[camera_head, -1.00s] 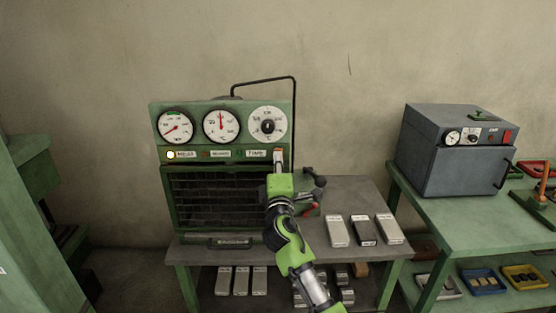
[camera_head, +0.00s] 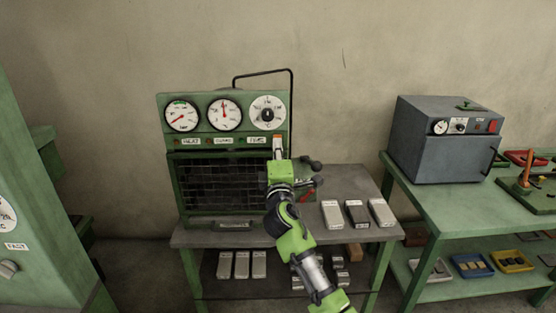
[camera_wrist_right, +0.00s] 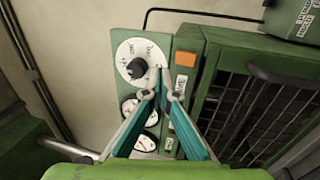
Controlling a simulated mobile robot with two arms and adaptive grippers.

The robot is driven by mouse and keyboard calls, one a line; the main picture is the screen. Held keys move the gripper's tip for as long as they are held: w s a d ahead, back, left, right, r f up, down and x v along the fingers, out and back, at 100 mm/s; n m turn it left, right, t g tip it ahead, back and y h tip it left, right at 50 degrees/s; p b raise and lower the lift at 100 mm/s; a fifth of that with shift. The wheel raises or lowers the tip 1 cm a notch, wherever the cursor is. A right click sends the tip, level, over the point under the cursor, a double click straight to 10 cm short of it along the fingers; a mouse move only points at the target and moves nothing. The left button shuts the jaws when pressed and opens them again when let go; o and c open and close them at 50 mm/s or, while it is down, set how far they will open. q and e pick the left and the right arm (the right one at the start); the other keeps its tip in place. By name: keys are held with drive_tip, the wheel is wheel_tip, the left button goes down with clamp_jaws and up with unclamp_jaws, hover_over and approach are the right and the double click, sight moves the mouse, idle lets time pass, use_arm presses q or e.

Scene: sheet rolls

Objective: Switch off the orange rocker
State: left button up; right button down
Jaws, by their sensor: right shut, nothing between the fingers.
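The green oven (camera_head: 163,118) stands on the middle table with three dials above a barred front. My right gripper (camera_head: 278,151) is shut and empty at the right end of its label strip. In the right wrist view the orange rocker (camera_wrist_right: 181,81) shows on the green panel, just beyond and to the right of the shut fingertips (camera_wrist_right: 163,88). Contact between them cannot be told. In the head view the fingers partly cover the rocker. The small lamp (camera_head: 177,142) left of the HEAT label is dark. My left gripper is out of view.
Several grey blocks (camera_head: 333,214) lie on the table right of the oven, with more on the shelf below. A dark bent pipe (camera_head: 262,76) rises behind the oven. A grey box oven (camera_head: 437,160) stands on the right table. A green cabinet (camera_head: 35,200) edges the left.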

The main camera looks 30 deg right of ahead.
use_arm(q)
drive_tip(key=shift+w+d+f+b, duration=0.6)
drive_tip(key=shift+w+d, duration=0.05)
use_arm(e)
drive_tip(key=r+v, duration=0.1)
drive_tip(key=v, duration=0.6)
drive_tip(key=shift+s+r, duration=0.15)
drive_tip(key=shift+r, duration=0.35)
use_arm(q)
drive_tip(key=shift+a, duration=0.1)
